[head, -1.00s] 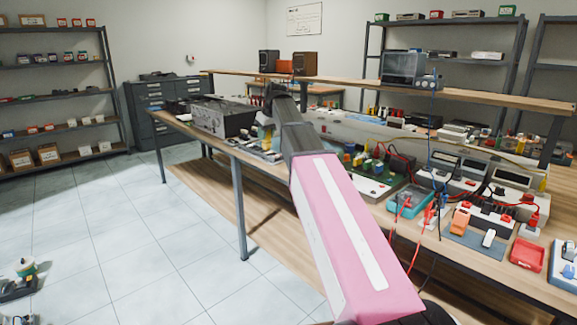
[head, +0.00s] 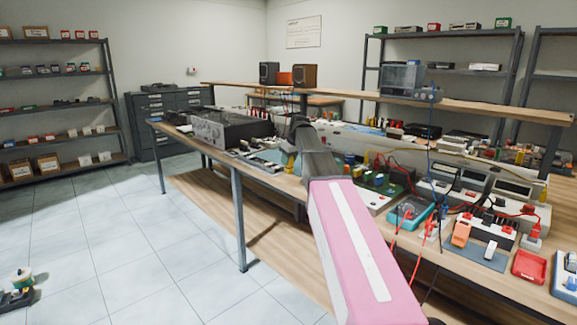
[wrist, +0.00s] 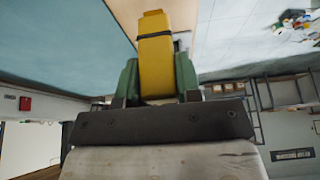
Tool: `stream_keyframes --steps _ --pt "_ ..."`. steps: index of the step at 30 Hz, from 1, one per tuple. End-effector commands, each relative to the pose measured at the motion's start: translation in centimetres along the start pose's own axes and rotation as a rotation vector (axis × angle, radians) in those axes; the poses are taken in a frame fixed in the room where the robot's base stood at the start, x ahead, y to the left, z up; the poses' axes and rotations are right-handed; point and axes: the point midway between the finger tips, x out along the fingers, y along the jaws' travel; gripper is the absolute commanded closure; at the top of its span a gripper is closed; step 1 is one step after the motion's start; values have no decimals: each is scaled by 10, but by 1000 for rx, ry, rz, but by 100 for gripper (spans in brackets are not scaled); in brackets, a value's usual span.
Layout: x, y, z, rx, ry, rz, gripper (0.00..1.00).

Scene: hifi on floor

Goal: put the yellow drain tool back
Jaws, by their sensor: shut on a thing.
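The yellow drain tool (wrist: 155,52) is a yellow block with a dark band across it, seen in the wrist view at top centre. My gripper (wrist: 158,82) has a green finger on each side of it and is shut on it. The tool sticks out beyond the fingers. In the head view my pink and dark arm reaches over the workbench (head: 262,208) and hides most of the gripper. A small yellowish patch shows beside the arm there, too small to tell what it is.
A grey instrument (head: 228,128) stands on the bench left of my arm. A teal tray (head: 408,214), an orange tool (head: 461,233), a red tray (head: 529,267) and several cabled meters crowd the right. A raised shelf (head: 450,101) runs behind. Floor at left is mostly clear.

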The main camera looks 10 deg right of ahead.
Motion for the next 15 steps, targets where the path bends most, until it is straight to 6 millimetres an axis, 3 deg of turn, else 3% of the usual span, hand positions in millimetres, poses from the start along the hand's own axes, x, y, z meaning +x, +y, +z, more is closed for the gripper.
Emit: stream_keyframes --steps 5,15 --pt "21 0 9 0 0 0 91" --pt "24 0 10 0 -1 0 91"
